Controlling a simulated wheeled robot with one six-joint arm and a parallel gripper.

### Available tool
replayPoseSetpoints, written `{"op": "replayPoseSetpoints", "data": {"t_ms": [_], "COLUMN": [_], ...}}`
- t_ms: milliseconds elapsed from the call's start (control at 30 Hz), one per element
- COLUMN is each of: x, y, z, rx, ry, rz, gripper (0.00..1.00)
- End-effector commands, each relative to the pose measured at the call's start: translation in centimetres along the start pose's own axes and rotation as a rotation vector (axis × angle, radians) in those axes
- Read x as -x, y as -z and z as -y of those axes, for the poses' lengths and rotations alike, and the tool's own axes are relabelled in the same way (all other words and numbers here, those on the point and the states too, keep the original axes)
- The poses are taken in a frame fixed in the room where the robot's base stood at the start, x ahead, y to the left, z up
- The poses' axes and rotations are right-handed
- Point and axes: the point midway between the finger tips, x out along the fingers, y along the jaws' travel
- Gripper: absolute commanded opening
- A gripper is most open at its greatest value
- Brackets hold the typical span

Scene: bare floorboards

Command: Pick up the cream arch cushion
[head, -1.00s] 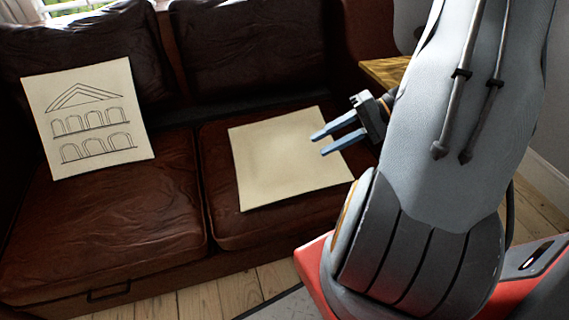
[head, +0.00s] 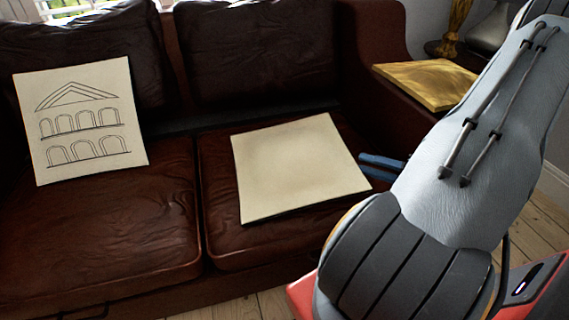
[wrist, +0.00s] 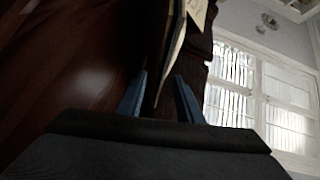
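The cream arch cushion (head: 82,150), with line-drawn arches and a pediment, leans on the sofa's left backrest. A second, plain-topped cream cushion (head: 295,168) lies flat on the right seat; whether it bears arches underneath is hidden. My gripper (head: 366,162) is at the plain cushion's right edge, its blue fingers partly hidden by my arm. In the wrist view, my gripper (wrist: 160,82) is open, and the plain cushion (wrist: 169,50) shows edge-on between the fingers, with no clear contact. A bit of the arch cushion (wrist: 197,12) appears beyond it.
The dark red leather sofa (head: 110,225) has two loose back cushions (head: 255,50) and a right armrest (head: 375,100) close to my gripper. A yellow-topped item (head: 428,82) is beyond the armrest. Bare floorboards (head: 235,306) lie in front.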

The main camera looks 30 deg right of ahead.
Motion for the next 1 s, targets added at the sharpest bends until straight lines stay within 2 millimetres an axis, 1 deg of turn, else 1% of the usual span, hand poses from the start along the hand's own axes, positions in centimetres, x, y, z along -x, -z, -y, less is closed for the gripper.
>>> {"op": "replayPoseSetpoints", "data": {"t_ms": [200,367,633,733,900,967,1000], "x": [-2.1,-3.3,-7.1,-7.6,-7.6,-7.6,-7.6], "y": [0.0,-0.1,-0.1,-0.1,-0.1,-0.1,-0.1], "z": [-0.1,0.0,0.2,0.2,0.3,0.3,0.3], "rx": [0.001,0.000,0.000,0.000,0.000,0.000,-0.001], "ry": [0.000,0.000,0.000,-0.001,-0.001,-0.001,-0.001], "rz": [0.001,0.002,0.004,0.003,0.002,0.002,0.002], "gripper": [0.33,0.33,0.33,0.33,0.33,0.24,0.18]}}
